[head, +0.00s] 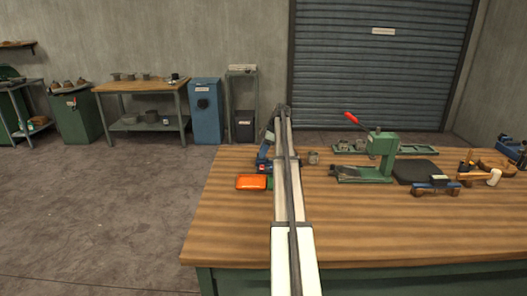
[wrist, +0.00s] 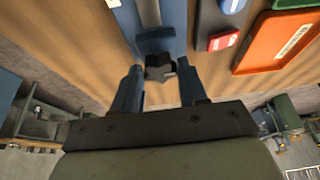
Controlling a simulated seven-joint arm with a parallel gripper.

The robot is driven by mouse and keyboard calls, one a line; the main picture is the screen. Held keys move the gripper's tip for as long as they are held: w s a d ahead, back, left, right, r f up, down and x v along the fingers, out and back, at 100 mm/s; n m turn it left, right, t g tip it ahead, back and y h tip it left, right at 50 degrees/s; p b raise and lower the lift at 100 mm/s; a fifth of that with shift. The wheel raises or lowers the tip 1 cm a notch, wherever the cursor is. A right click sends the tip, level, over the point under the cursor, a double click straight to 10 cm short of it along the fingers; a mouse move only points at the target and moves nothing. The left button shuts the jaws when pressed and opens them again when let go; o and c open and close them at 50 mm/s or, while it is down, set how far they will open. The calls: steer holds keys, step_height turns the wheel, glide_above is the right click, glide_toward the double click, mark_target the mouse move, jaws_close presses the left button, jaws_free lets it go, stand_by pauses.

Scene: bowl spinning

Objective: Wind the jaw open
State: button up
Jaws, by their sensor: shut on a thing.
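A blue vice-like device (wrist: 127,22) with a pale metal strip along its middle lies at the top of the wrist view. A dark star-shaped knob (wrist: 160,68) is at its near end. My gripper (wrist: 160,76) has one finger on each side of this knob and is shut on it. In the head view, part of a blue device (head: 263,162) shows just left of my arm on the wooden bench. My arm hides the rest of it, and the fingertips cannot be made out there. How far the jaw is open is unclear.
In the head view, a green press with a red handle (head: 382,145) stands farther right on the bench (head: 370,225). The front of the bench is clear.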

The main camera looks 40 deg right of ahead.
steer(key=o, duration=1.1)
steer(key=shift+c, duration=0.2)
steer(key=v, duration=1.3)
steer(key=shift+r, duration=0.4)
